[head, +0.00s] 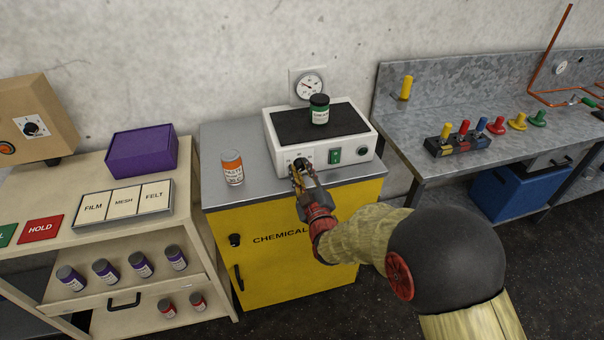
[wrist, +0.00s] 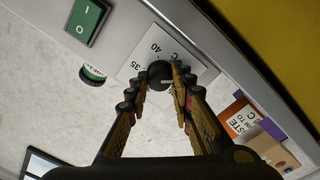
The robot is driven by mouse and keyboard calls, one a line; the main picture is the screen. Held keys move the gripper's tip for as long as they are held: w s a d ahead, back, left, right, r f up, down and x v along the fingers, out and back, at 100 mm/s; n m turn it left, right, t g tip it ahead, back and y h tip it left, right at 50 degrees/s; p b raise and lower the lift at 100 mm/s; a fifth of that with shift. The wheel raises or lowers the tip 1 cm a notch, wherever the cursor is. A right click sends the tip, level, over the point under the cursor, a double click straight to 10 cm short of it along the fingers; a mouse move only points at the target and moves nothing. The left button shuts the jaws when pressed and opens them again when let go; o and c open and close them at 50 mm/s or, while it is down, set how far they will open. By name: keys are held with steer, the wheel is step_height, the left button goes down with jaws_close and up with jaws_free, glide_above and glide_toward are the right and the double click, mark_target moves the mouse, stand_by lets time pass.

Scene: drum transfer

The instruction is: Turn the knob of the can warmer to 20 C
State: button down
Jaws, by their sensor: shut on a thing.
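The can warmer (head: 360,150) is a white box with a black top plate, standing on the yellow chemical cabinet. Its black knob (wrist: 159,72) is on the front face, in the wrist view at the middle, beside a white dial plate with 35, 40 and C readable. The rest of the scale is hidden by the knob and fingers, and I cannot tell the exact setting. My gripper (head: 298,168) is at the front of the warmer, its fingers shut on the knob from both sides. A green-labelled can (head: 319,110) stands on the black plate.
A green rocker switch (head: 334,156) is right of the knob. An orange can (head: 232,168) stands left of the warmer on the cabinet top (head: 222,135). A gauge (head: 307,86) is on the wall behind. A metal bench (head: 400,120) is at right.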

steer(key=shift+n, duration=0.5)
steer(key=c, duration=1.5)
jaws_free()
steer(key=shift+c, duration=0.2)
steer(key=shift+s, duration=0.1)
steer(key=v, duration=1.1)
steer(key=shift+s, duration=0.35)
steer(key=shift+d, duration=0.1)
